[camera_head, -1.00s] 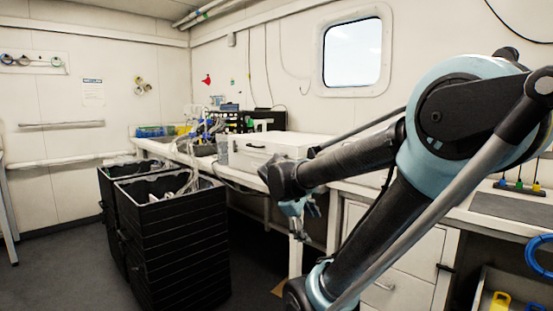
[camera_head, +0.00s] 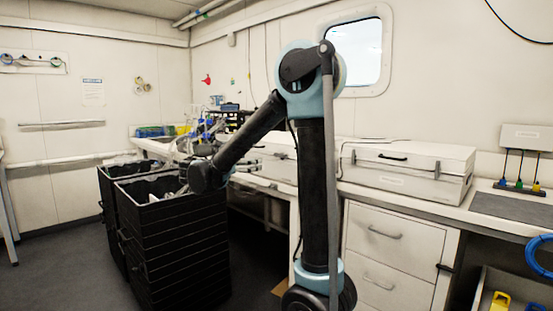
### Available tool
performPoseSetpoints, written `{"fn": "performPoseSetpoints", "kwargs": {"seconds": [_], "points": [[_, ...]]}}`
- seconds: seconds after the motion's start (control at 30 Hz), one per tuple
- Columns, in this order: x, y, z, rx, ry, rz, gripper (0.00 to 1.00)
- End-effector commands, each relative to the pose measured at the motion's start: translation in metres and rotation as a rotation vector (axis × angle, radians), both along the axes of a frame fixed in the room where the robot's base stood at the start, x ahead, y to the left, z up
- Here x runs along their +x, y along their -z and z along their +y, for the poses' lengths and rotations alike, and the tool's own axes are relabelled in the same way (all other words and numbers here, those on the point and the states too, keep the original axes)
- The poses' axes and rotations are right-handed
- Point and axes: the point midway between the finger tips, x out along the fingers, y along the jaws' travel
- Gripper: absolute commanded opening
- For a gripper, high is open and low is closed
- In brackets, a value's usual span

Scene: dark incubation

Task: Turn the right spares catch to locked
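A white case (camera_head: 402,182) stands on the bench right of my arm, lid down, with a dark handle on top. A small dark catch (camera_head: 437,168) shows near the right end of its front. Another white case (camera_head: 272,160) is partly hidden behind my arm. I cannot tell which case holds the spares, and the catch's setting is too small to read. My gripper (camera_head: 228,180) is at the end of my arm, mostly hidden behind the dark wrist, in front of the bench near the black crates. It is well left of the right case.
Black crates (camera_head: 178,240) stacked on the floor stand left of my arm, close to my wrist. White drawers (camera_head: 385,245) are under the bench. A dark mat (camera_head: 510,207) and a small rack with coloured plugs (camera_head: 520,186) lie right of the case. Floor at the left is clear.

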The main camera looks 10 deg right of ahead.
Motion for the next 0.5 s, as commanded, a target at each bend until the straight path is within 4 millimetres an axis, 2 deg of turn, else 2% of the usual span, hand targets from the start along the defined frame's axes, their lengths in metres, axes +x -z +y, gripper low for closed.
{"fn": "performPoseSetpoints", "kwargs": {"seconds": [0.07,0.17,0.5], "points": [[0.002,-0.002,0.008,-0.027,-0.006,0.004,0.78],[0.005,-0.004,0.009,-0.041,-0.008,0.005,0.78],[0.030,-0.004,-0.027,-0.039,-0.005,0.005,0.78]]}}
